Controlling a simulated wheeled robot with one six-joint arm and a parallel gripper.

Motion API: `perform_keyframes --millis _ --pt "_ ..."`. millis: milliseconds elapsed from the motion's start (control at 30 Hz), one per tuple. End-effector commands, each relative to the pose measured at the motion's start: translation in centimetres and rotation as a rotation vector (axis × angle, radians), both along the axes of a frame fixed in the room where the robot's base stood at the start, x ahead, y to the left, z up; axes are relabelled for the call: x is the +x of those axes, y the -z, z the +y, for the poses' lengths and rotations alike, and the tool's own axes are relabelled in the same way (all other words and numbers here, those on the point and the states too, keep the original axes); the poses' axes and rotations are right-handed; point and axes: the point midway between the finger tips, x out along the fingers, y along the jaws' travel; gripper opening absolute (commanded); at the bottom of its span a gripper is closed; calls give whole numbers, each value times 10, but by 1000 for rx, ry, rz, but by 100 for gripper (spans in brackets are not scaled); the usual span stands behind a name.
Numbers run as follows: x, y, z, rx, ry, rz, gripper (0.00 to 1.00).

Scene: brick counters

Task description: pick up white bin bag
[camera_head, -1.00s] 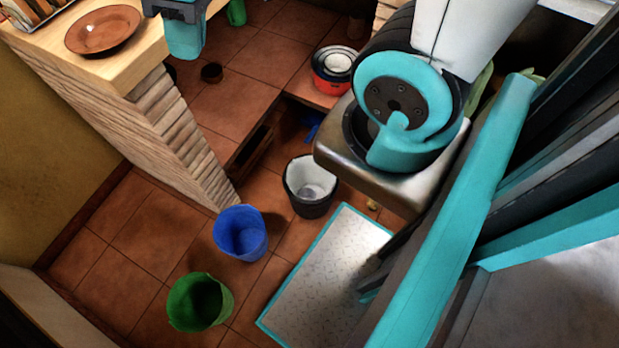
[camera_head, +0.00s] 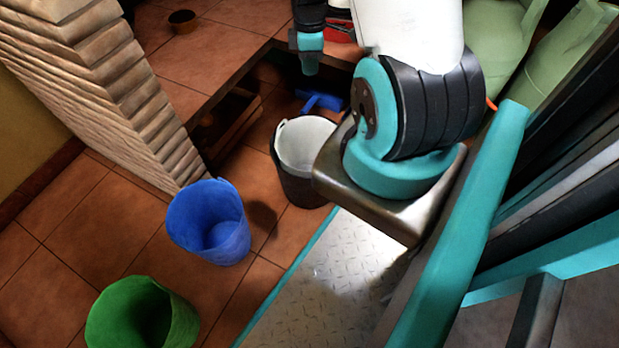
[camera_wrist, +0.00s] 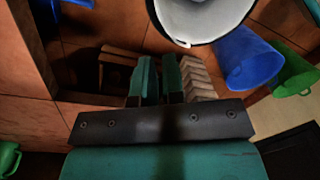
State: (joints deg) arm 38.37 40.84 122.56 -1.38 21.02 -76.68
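The white bin bag (camera_head: 303,143) lines a black bin (camera_head: 300,188) standing on the tiled floor, its white rim folded over the top. In the wrist view the white bag (camera_wrist: 203,14) shows at the top edge, partly cut off, above and right of the fingertips. My gripper (camera_wrist: 159,64) points down into the scene with its two teal fingers close together, only a narrow gap between them and nothing held.
A blue bin (camera_head: 211,222) and a green bin (camera_head: 142,316) stand on the floor to the left. A brick counter (camera_head: 90,80) rises at the upper left. A blue object (camera_head: 320,101) lies behind the black bin. Pale green cylinders (camera_head: 500,45) stand at the upper right.

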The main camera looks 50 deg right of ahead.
Motion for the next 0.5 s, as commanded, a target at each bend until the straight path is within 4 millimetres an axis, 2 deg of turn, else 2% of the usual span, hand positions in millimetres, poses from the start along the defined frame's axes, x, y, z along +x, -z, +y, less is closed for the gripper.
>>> perform_keyframes --millis 33,167,500 --pt "-2 11 -3 0 0 4 9" --pt "-5 31 -4 -1 -6 8 9" --pt "-8 108 2 0 -4 8 9"
